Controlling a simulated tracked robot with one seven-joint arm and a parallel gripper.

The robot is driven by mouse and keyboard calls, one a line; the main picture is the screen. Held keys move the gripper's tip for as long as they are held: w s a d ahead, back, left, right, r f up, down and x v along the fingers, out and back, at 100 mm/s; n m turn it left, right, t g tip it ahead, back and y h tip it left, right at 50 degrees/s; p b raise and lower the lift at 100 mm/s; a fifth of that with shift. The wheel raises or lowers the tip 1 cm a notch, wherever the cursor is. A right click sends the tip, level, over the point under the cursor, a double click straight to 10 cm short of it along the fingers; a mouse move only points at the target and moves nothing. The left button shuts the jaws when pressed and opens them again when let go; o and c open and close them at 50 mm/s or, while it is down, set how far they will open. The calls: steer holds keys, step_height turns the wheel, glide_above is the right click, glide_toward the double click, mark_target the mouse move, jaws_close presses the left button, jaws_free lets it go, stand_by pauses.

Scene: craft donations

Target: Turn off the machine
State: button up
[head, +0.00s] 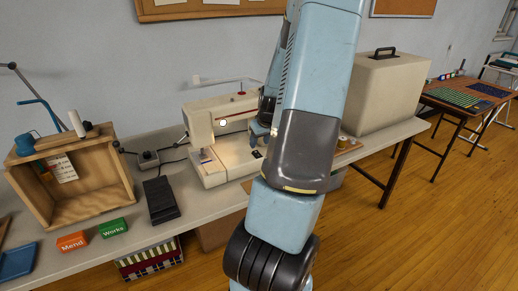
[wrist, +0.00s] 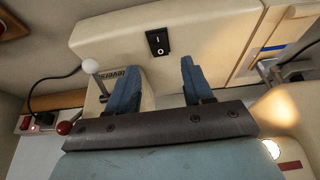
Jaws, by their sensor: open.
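The machine is a cream sewing machine (head: 232,112) on the long table, with a warm glow at its needle area. In the wrist view its cream side (wrist: 215,35) fills the upper part, with a black rocker switch (wrist: 157,42) marked I above and O below. I cannot tell which side is pressed in. My gripper (wrist: 158,64) is open and empty, its two blue fingers below the switch and to either side of it, apart from it as far as I see.
A black pedal (head: 161,200), a small control box (head: 148,159) and a wooden crate (head: 118,182) stand left of the machine. A beige case (head: 384,92) is to the right.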

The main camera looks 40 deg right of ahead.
mark_target(256, 152)
steer(key=shift+x, duration=2.75)
steer(key=shift+c, duration=0.3)
jaws_close()
